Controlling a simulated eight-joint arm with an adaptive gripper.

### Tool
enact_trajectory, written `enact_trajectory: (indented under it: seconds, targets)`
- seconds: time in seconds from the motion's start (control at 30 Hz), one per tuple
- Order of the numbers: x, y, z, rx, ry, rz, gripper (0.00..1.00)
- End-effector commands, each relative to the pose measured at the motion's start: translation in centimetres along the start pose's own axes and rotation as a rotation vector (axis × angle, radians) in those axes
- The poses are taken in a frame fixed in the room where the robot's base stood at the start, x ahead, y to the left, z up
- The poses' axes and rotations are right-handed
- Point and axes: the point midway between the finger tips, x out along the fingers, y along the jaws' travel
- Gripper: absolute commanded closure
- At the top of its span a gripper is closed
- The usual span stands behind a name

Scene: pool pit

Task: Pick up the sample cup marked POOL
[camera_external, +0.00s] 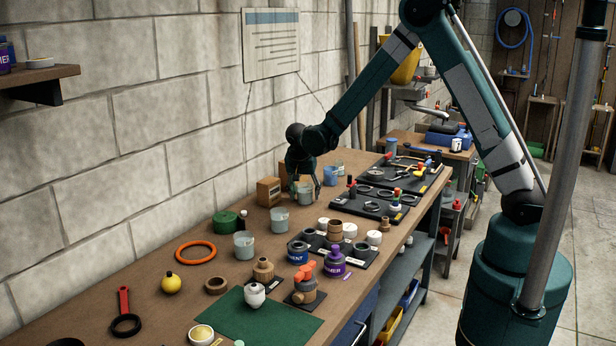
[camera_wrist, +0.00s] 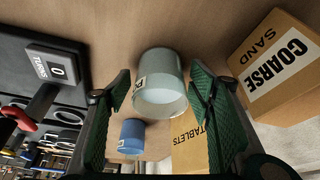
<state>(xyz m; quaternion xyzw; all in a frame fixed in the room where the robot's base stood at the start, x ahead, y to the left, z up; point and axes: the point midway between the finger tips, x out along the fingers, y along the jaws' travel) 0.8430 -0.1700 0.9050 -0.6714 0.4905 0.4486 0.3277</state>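My gripper (camera_external: 306,188) is low over the bench near the wall, fingers pointing down. In the wrist view my gripper (camera_wrist: 158,90) is open, with green ridged pads on both sides. A pale translucent cup (camera_wrist: 161,80) stands between the fingertips' lines of sight. Its label (camera_wrist: 139,86) is turned to the left edge; it seems to start with P, but the rest is not readable. A blue cup (camera_wrist: 131,137) with a partly hidden label is behind it; the outside view also shows this blue cup (camera_external: 330,176). Two more clear cups, one nearer (camera_external: 243,244) and one (camera_external: 279,220), stand left of my gripper.
A COARSE SAND box (camera_wrist: 280,66) is close on the right in the wrist view, and a TABLETS box (camera_wrist: 190,151) is behind the right finger. A black tray (camera_external: 372,208) with fittings lies right of my gripper. Jars and valves fill the front bench.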

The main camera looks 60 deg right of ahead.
Motion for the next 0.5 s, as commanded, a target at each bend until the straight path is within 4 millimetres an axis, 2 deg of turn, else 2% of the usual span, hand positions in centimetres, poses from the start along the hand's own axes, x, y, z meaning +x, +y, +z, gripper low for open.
enact_trajectory:
  seconds: [0.03,0.2,0.5]
  targets:
    - [0.0,0.0,0.0,0.0,0.0,0.0,0.55]
    - [0.0,0.0,0.0,0.0,0.0,0.0,0.77]
    - [-0.05,0.0,-0.03,0.0,0.0,0.0,0.79]
